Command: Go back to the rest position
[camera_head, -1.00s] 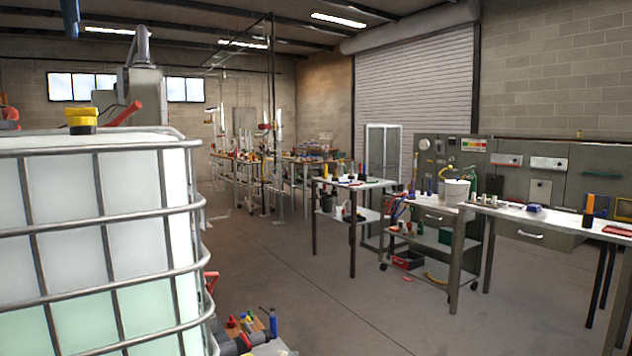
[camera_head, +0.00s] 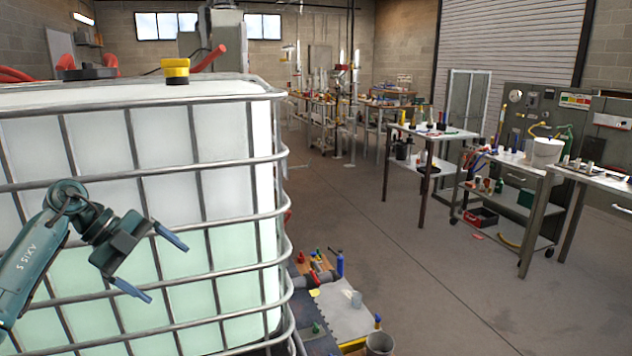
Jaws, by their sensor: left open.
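My left gripper (camera_head: 152,266) is at the lower left of the head view, on a teal arm that comes in from the left edge. Its two blue-grey fingers are spread apart with nothing between them. It shows in front of a large white tank in a metal cage (camera_head: 170,215); whether it touches the cage bars I cannot tell. My right gripper is not in view.
A low surface with tools (camera_head: 345,315) and a grey bucket (camera_head: 380,343) stand right of the tank. A shelf cart (camera_head: 510,205) and a small table (camera_head: 430,140) stand at the right. The concrete floor (camera_head: 430,270) between them is clear.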

